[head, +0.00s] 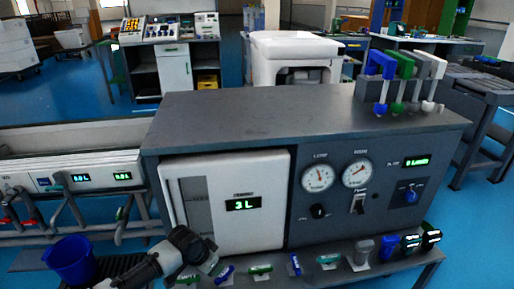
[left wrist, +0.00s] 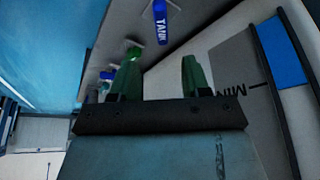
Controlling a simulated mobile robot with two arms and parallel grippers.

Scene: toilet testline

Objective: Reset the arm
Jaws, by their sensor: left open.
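My left arm (head: 165,258) comes in at the lower left of the head view, in front of the white 3 L tank panel (head: 265,222). In the left wrist view my left gripper (left wrist: 160,77) shows two green fingers standing apart, with nothing between them. The fingers are close to the pale panel with dark lettering (left wrist: 235,75). A blue "TANK" tag (left wrist: 160,22) lies beyond the fingertips. The fingertips are hard to make out in the head view. My right gripper is in neither view.
A grey test bench (head: 300,110) with gauges and knobs fills the middle. Several coloured tags stand on its front ledge (head: 345,277). A blue bucket (head: 72,262) is at the lower left. Blue, green and white handled parts (head: 400,75) stand on the bench top. Blue floor is open behind.

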